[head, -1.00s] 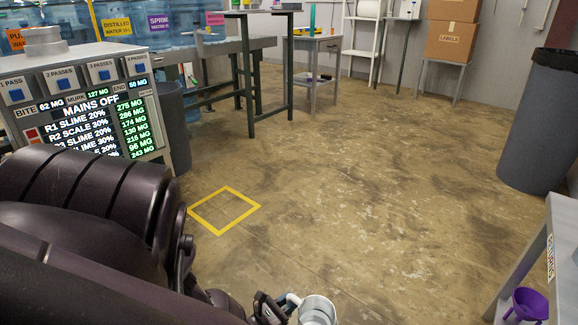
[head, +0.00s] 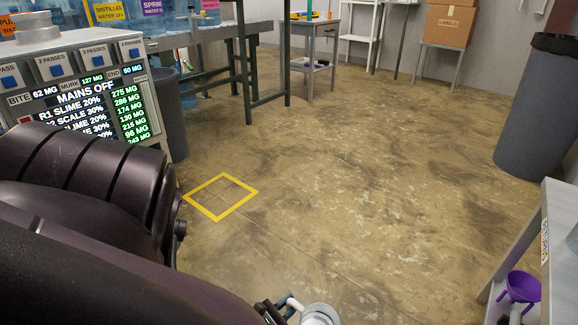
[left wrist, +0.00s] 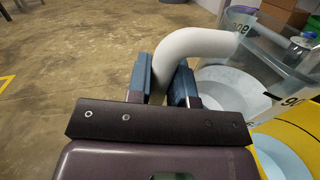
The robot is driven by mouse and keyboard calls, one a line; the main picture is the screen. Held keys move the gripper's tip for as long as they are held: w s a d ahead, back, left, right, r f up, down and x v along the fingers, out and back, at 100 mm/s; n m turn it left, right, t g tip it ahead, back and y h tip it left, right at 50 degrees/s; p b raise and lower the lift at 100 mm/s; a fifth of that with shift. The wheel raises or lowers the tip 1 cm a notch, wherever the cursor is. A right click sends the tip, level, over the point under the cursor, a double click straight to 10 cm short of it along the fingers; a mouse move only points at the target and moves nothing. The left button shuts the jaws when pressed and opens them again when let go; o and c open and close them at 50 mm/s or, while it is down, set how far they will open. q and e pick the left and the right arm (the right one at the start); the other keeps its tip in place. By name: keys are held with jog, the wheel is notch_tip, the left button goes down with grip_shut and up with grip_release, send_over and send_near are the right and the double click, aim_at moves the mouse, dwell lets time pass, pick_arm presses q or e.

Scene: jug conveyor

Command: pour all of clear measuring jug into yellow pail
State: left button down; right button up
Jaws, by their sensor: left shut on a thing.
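The clear measuring jug (left wrist: 268,52) is at the right of the left wrist view, see-through with dark printed marks and a thick white curved handle (left wrist: 195,45). My left gripper (left wrist: 168,85) is shut on that handle with its blue fingers. In the head view the left gripper (head: 275,311) is at the bottom edge, with a white rounded part beside it. The yellow pail (left wrist: 296,128) shows in the lower right corner of the left wrist view, close to the jug, with a pale surface inside. The jug's tilt and fill level are unclear. My right gripper is out of view.
A control panel (head: 75,85) and a dark bin (head: 163,120) stand at left. A large grey bin (head: 540,105) stands at right. The middle floor is open around a yellow square outline (head: 221,196).

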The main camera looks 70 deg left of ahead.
pick_arm(q)
jog(key=d+m, duration=0.1)
jog(key=d+r+t, duration=0.1)
jog(key=d+r+m, duration=0.1)
jog(key=shift+s+d+r+m+t+p, duration=0.15)
jog(key=shift+s+d+m+t+p, duration=0.15)
jog(key=shift+s+d+p, duration=0.1)
jog(key=shift+h, duration=0.3)
